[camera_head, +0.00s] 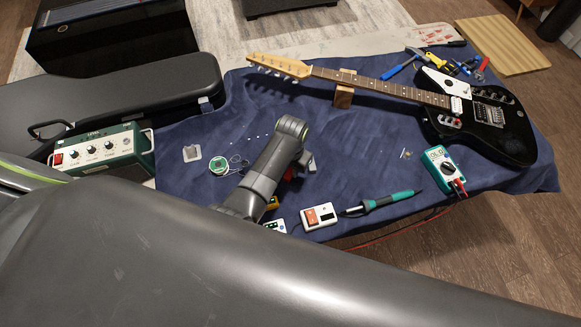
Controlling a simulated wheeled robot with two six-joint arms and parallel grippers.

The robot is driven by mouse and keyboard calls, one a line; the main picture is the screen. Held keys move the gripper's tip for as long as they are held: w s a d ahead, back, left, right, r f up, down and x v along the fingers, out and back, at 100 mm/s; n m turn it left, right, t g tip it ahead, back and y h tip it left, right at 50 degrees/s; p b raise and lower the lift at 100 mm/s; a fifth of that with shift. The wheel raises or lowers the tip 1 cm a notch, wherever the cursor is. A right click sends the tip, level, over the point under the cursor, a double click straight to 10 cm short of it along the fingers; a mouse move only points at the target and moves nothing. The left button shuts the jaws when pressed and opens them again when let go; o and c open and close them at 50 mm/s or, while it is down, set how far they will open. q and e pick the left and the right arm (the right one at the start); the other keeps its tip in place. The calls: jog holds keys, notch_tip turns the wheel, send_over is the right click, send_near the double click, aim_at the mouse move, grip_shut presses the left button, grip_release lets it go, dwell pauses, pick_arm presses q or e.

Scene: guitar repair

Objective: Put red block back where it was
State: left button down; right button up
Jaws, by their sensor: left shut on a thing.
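A small red patch, which looks like the red block (289,174), shows beside my left gripper, mostly hidden by my left wrist. My left gripper (300,166) points down over the middle of the blue cloth (350,140) and is shut on the red block. Its fingertips are largely covered by the wrist, so I cannot tell whether the block touches the cloth. My right gripper is not in view.
A black guitar (480,125) lies with its neck on a wooden block (344,97). A solder spool (219,166), a soldering station (319,216), a soldering iron (380,202), a multimeter (443,170) and a green amplifier (100,150) surround the gripper. The cloth's centre right is mostly clear.

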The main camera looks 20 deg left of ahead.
pick_arm(q)
jog(key=shift+f, duration=0.2)
jog(key=c, duration=1.3)
grip_release()
jog(key=shift+r, duration=0.2)
notch_tip(320, 180, up, 12)
jog(key=shift+w, duration=0.2)
jog(key=shift+d, duration=0.1)
